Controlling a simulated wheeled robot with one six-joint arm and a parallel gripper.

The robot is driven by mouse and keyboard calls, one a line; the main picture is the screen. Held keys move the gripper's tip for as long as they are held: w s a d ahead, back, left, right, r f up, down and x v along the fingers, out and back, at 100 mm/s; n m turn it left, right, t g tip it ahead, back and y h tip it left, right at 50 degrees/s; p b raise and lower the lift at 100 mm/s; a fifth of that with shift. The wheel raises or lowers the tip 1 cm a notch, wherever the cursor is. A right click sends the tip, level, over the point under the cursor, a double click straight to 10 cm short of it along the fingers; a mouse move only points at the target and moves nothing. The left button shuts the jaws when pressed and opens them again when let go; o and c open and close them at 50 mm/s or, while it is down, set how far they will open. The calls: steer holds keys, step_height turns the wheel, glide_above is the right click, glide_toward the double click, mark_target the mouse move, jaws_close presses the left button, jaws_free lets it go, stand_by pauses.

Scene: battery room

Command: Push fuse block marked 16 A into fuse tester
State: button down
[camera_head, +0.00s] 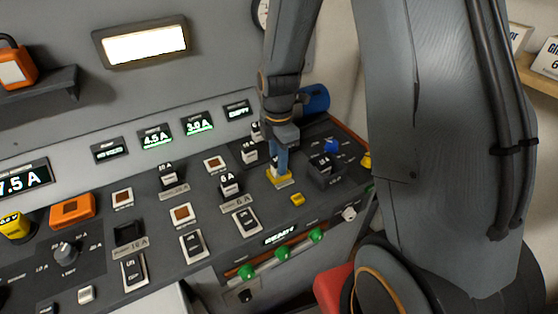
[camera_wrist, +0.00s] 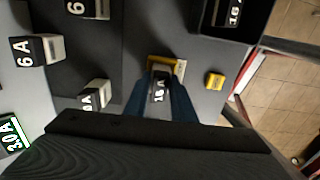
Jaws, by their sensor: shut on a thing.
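My gripper (camera_head: 280,163) points down at the yellow-framed socket (camera_head: 284,182) of the fuse tester on the sloped console. In the wrist view, its two blue fingers (camera_wrist: 160,90) are shut on a small dark fuse block (camera_wrist: 160,88) with a white label that seems to read 16 A. The block is right at the yellow frame (camera_wrist: 178,63), lined up with it. I cannot tell how deep it sits, as the fingers hide its sides. A black holder (camera_head: 323,176) beside the socket has a 16 A label (camera_wrist: 234,12) showing in the wrist view.
Fuse blocks marked 6 A (camera_head: 229,184) and 10 A (camera_head: 166,172) stand to the left. A yellow button (camera_head: 297,199), a green-lit display (camera_head: 282,235) and green knobs (camera_head: 316,235) lie in front. A blue knob (camera_head: 331,146) is to the right.

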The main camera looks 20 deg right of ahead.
steer(key=shift+f, duration=0.3)
steer(key=c, duration=1.8)
jaws_free()
steer(key=shift+o, duration=0.2)
steer(key=shift+r, duration=0.1)
steer(key=shift+r+p, duration=4.2)
steer(key=shift+r, duration=1.25)
steer(key=s+f+m+t+b, duration=0.1)
steer(key=s+f+m+b, duration=0.2)
steer(key=s+m+b, duration=0.7)
steer(key=s+m, duration=0.2)
steer(key=m, duration=0.8)
steer(key=shift+b, duration=0.3)
